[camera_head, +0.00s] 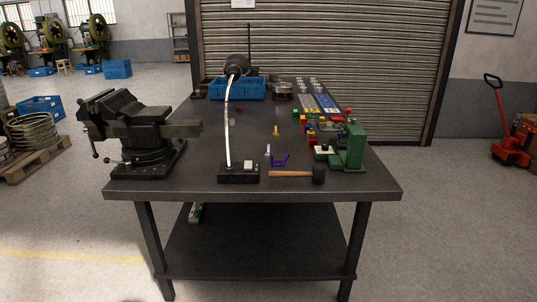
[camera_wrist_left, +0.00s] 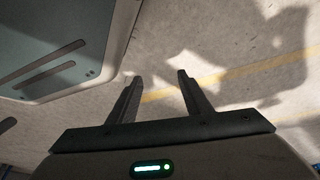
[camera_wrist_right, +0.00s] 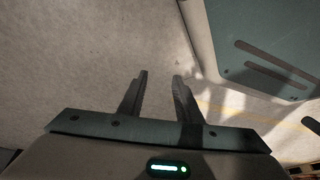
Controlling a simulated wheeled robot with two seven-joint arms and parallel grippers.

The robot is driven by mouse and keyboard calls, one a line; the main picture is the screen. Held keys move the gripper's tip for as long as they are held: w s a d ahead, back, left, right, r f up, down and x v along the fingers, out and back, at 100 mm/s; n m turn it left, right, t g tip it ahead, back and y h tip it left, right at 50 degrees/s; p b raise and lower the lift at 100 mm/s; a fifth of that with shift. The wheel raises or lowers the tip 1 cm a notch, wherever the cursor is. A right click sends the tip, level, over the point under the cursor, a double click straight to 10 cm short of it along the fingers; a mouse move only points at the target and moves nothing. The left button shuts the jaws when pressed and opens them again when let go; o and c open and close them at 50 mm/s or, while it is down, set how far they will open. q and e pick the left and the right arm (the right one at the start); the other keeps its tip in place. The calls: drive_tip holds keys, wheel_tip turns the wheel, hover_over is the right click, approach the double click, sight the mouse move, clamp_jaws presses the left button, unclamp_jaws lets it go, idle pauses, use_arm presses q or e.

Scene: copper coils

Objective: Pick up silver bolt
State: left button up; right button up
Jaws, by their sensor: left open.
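A small silver-white piece (camera_head: 268,149), which looks like the silver bolt, stands on the dark workbench (camera_head: 150,189) in the head view, between the lamp and the purple bracket; it is too small to make out in detail. My left gripper (camera_wrist_left: 160,76) shows only in the left wrist view, with its fingers apart and nothing between them, above the bare floor. My right gripper (camera_wrist_right: 160,75) shows only in the right wrist view, with its fingers apart and empty, also above the floor. Neither gripper is near the bench top.
A yellow bolt-like piece (camera_head: 276,130) and a purple bracket (camera_head: 281,160) are close by. A hammer (camera_head: 297,174) lies in front, a lamp (camera_head: 228,120) and vise (camera_head: 140,130) stand left, and a green machine (camera_head: 350,147) stands right. A blue crate (camera_head: 237,89) is behind.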

drive_tip(key=shift+o, duration=0.4)
use_arm(q)
drive_tip(key=shift+w+d+r+t+p, duration=0.6)
drive_tip(key=shift+w+d+p, duration=0.2)
drive_tip(key=shift+d+p, duration=0.05)
use_arm(e)
drive_tip(key=shift+w+a+r+t, duration=0.6)
drive_tip(key=shift+w+a, duration=0.25)
use_arm(q)
drive_tip(key=c, duration=0.4)
drive_tip(key=shift+o, duration=0.2)
drive_tip(key=shift+s+a, duration=0.1)
use_arm(e)
drive_tip(key=shift+a, duration=0.1)
